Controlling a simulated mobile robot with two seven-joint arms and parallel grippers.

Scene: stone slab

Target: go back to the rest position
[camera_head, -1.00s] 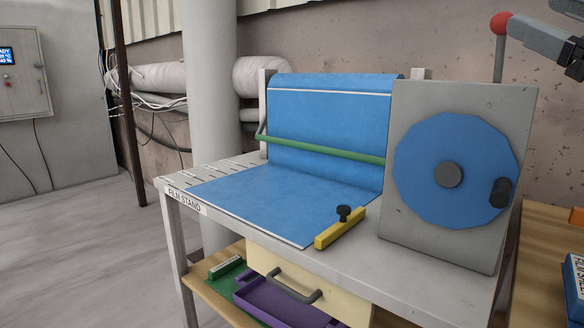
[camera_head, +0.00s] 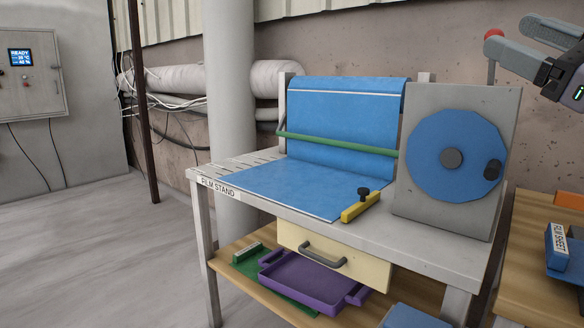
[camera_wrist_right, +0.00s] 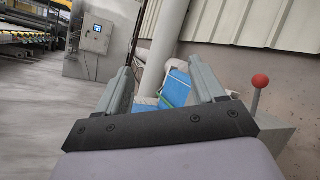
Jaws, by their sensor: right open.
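My right gripper (camera_head: 536,38) is in the upper right corner of the head view, raised above and right of the film stand (camera_head: 208,184). Its two fingers are apart with nothing between them. In the right wrist view the gripper (camera_wrist_right: 160,82) also shows open and empty, with blue film (camera_wrist_right: 173,88) visible beyond the fingers. The red-knobbed lever (camera_head: 493,36) is just left of the fingertips in the head view; whether they touch is unclear. In the wrist view the red knob (camera_wrist_right: 260,81) stands to the right of the fingers, apart from them. My left gripper is in neither view.
The stand carries blue film (camera_head: 290,180), a green bar (camera_head: 330,144), a yellow piece with a black knob (camera_head: 360,207) and a grey panel with a blue wheel (camera_head: 455,158). A purple tray (camera_head: 310,280) is on the lower shelf. Open floor (camera_head: 100,260) lies left.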

